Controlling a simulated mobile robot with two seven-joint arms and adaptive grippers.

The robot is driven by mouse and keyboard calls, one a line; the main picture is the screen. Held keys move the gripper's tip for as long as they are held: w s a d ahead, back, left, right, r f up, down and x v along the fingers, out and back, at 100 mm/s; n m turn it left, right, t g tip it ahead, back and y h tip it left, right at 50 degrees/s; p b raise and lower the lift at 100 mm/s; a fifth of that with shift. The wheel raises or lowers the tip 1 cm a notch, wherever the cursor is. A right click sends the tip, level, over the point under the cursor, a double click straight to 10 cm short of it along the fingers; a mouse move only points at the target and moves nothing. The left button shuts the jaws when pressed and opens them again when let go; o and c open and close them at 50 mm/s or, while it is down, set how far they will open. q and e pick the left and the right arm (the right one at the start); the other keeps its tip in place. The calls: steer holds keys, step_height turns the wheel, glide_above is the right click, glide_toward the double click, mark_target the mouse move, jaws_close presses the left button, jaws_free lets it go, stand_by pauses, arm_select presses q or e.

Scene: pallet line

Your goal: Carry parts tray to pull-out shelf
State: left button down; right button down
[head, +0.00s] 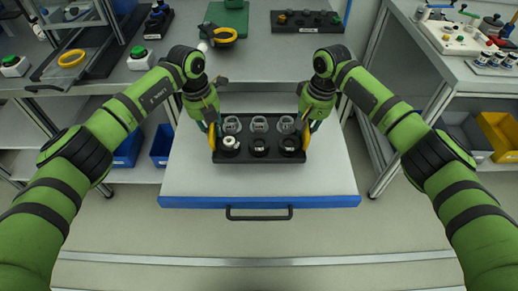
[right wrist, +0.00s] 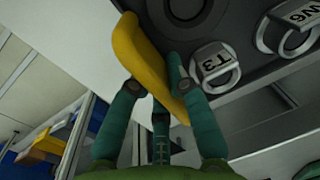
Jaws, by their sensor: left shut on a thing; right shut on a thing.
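The black parts tray (head: 259,157) has a yellow handle at each end and is over the pull-out shelf (head: 260,186), a pale board with a blue front edge and a black pull. My left gripper (head: 212,131) is shut on the tray's left handle. My right gripper (head: 304,131) is shut on its right handle (right wrist: 137,50), which also shows between the fingers in the right wrist view. I cannot tell whether the tray touches the shelf.
Blue bins (head: 162,145) stand below at left, yellow and grey bins (head: 500,133) at right. The shelf's front part is clear.

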mark_target(217, 141)
arm_select(q)
steer(key=shift+d, duration=0.25)
arm_select(e)
steer(key=shift+a, duration=0.25)
